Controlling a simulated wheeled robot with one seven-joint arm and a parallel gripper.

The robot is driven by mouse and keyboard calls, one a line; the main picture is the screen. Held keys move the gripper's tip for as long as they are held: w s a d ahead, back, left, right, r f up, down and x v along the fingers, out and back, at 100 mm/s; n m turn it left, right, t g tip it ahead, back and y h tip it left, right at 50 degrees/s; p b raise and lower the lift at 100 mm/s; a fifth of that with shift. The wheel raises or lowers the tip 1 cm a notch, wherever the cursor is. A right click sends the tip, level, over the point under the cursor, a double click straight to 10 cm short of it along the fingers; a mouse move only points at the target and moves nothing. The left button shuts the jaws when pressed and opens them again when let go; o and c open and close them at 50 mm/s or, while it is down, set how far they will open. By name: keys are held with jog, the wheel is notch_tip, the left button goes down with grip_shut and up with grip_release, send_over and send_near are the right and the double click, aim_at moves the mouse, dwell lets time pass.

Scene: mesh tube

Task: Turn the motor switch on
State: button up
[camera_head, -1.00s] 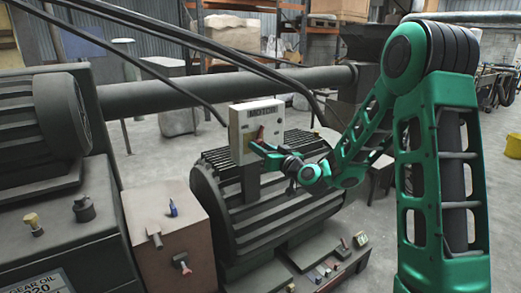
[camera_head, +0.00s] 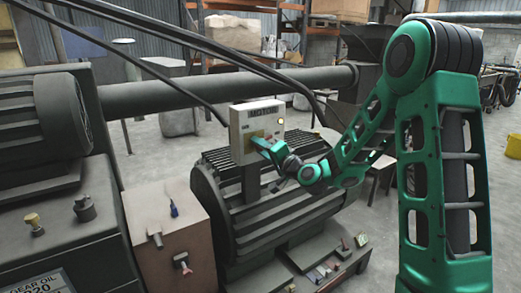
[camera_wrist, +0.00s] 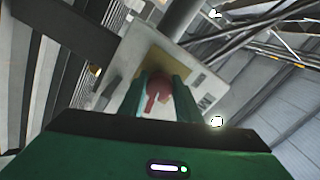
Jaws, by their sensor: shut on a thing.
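The motor switch box (camera_head: 243,122) is a pale box with dark lettering along its top, mounted above the ribbed motor. A small yellowish light shows on its right side in the head view. In the wrist view the box (camera_wrist: 196,72) appears tilted, with a tan plate and a red switch handle (camera_wrist: 157,92) at its middle. My gripper (camera_head: 258,143) is at the front of the box. In the wrist view its two green fingers (camera_wrist: 158,98) are on both sides of the red handle, shut on it. The handle is hidden by the gripper in the head view.
The ribbed motor (camera_head: 225,205) stands below the box. Dark cables (camera_head: 180,45) and a thick pipe (camera_head: 220,88) run behind and above it. A brown box with small valves (camera_head: 172,235) stands at left. Small tools lie on the motor's base (camera_head: 335,262).

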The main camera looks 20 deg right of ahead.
jog(key=shift+d+m, duration=0.25)
jog(key=shift+m, duration=0.95)
jog(key=shift+f, duration=0.1)
jog(key=o, duration=1.1)
jog(key=shift+c, duration=0.2)
jog(key=shift+a, duration=0.1)
jog(key=shift+s, duration=0.1)
jog(key=v, duration=1)
jog(key=shift+s, duration=0.2)
